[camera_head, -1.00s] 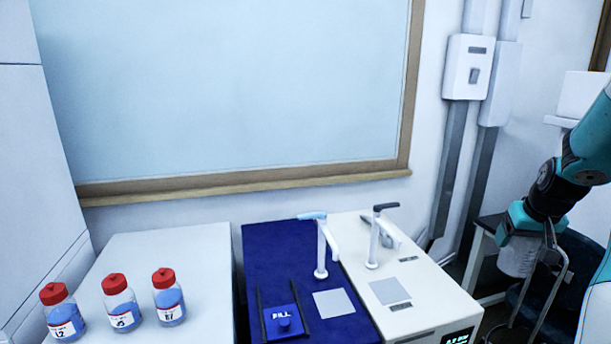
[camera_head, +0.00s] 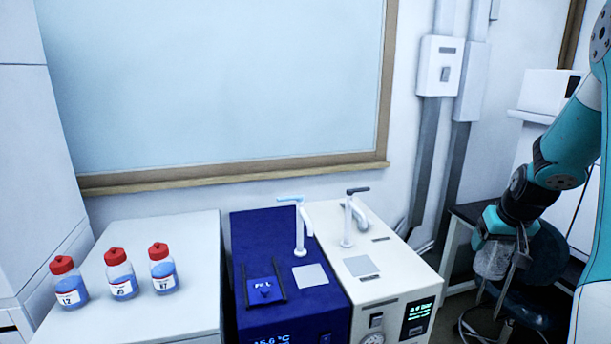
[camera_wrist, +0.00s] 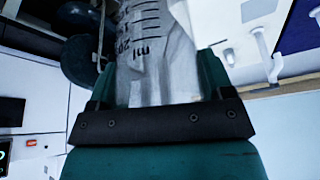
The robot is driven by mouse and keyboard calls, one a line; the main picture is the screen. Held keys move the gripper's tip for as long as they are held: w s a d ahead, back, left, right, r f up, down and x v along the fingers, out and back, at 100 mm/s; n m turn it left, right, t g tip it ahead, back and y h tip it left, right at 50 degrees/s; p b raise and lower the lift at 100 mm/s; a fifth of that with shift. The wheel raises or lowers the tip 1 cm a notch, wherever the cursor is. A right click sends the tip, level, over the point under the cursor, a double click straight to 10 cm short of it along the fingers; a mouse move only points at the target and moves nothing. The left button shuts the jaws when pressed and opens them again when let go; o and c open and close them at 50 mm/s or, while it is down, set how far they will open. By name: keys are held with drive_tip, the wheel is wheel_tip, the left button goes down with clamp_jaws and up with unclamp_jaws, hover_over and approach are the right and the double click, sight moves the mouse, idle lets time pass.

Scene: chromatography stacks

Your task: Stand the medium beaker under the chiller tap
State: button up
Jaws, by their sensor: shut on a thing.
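My gripper (camera_head: 497,246) is shut on a clear graduated beaker (camera_head: 490,261) at the right of the head view. In the wrist view the beaker (camera_wrist: 155,50) sits between the fingers, with dark scale marks and "ml" on its wall; its size cannot be judged. The blue unit (camera_head: 285,318), with a temperature in °C on its front, appears to be the chiller. Its white tap with a light blue handle (camera_head: 299,228) stands above a bare grey square plate (camera_head: 310,275). My gripper is well to the right of this tap.
A white unit (camera_head: 395,282) with a dark-handled tap (camera_head: 349,222), its own grey plate (camera_head: 361,265) and a green display adjoins the blue unit. Red-capped bottles (camera_head: 121,274) stand on the left cabinet (camera_head: 195,260). A dark chair (camera_head: 545,262) is behind my gripper.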

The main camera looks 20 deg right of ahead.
drive_tip(key=w+a+f+n, duration=0.1)
drive_tip(key=a+f+n, duration=0.1)
drive_tip(key=a+f, duration=0.4)
drive_tip(key=w+a+f+n+y, duration=0.1)
drive_tip(key=a+f, duration=0.6)
drive_tip(key=a, duration=0.8)
drive_tip(key=w+a+f+n+y, duration=0.1)
drive_tip(key=a+f+n, duration=0.2)
drive_tip(key=a+f, duration=0.3)
drive_tip(key=a, duration=0.5)
drive_tip(key=shift+w+f+t, duration=0.15)
drive_tip(key=shift+w+t, duration=0.05)
drive_tip(key=shift+t, duration=0.2)
